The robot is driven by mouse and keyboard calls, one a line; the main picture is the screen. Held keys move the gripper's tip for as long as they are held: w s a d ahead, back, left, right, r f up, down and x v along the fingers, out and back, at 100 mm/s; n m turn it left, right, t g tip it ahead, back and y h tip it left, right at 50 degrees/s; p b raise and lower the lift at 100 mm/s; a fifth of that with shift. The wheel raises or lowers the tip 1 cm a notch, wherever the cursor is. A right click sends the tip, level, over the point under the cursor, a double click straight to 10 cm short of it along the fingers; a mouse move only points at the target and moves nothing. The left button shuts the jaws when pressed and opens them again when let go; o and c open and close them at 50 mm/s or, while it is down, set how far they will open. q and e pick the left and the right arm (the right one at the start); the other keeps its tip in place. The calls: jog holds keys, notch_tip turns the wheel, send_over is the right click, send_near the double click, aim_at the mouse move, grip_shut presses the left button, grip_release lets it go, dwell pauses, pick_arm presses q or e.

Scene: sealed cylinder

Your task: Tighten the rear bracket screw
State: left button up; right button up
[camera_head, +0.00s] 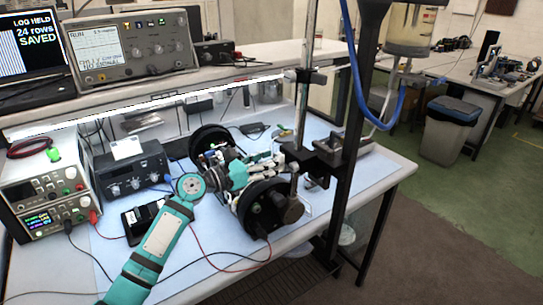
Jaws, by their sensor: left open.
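An apparatus with two black round end pieces, one at the back (210,138) and one at the front (262,208), sits on the blue mat (190,262). Wiring and small pale parts lie between the ends. My left arm comes in from the lower left, and my left gripper (252,168) is over the middle of this apparatus, open. Its fingertips are small and blend with the parts behind them, so contact cannot be told. The rear bracket screw cannot be made out. No right gripper shows.
A dark clamp (325,158) and tall black post (357,120) stand just right of the apparatus. A power supply (45,200) and a black instrument box (130,172) stand at the left. Red and black cables cross the mat. A shelf with an oscilloscope (130,45) runs behind.

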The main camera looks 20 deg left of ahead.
pick_arm(q)
jog(key=shift+w+d, duration=0.3)
jog(key=shift+w, duration=0.05)
jog(key=shift+c, duration=0.3)
grip_shut()
